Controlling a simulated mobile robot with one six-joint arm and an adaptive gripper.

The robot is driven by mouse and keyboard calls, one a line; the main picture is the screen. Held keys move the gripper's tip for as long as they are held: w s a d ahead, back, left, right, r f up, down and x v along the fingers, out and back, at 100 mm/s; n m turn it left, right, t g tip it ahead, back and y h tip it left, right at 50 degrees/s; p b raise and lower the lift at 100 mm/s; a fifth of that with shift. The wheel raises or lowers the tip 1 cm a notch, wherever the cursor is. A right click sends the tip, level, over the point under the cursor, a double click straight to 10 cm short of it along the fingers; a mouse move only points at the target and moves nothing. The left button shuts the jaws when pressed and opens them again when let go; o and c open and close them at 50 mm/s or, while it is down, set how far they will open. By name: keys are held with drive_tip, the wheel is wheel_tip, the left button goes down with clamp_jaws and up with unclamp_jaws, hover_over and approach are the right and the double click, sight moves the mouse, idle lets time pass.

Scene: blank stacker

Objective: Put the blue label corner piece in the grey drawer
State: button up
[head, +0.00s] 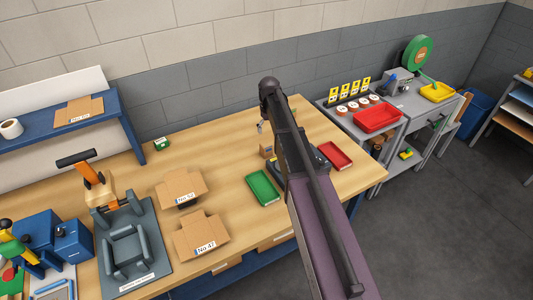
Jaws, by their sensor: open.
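I cannot make out the blue label corner piece with certainty. Two brown cardboard pieces lie open on the wooden workbench, a rear one (181,187) and a front one (201,235), each with a small white label bearing dark print. The grey drawer is not clear; a grey cabinet (432,128) stands at the right under the yellow tray. My gripper (261,126) shows only as a small grey tip left of my arm, over the far part of the bench. It is open, mostly hidden by my arm, with nothing seen in it.
A green tray (263,188) and a red tray (335,156) lie on the bench around my arm. A grey fixture (128,247) and a blue box (72,240) crowd the left. Another red tray (378,118) is on the side cart. The bench's back middle is clear.

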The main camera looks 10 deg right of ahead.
sight(269, 148)
drive_tip(key=shift+f+b, duration=3.65)
drive_tip(key=shift+f, duration=0.25)
drive_tip(key=shift+f, duration=0.15)
drive_tip(key=shift+f+b, duration=2.45)
drive_tip(key=shift+b, duration=0.15)
drive_tip(key=shift+s, duration=0.1)
drive_tip(key=c, duration=0.9)
drive_tip(key=shift+r, duration=0.2)
wheel_tip(269, 148, up, 10)
drive_tip(key=p, duration=1)
drive_tip(key=shift+f, duration=0.15)
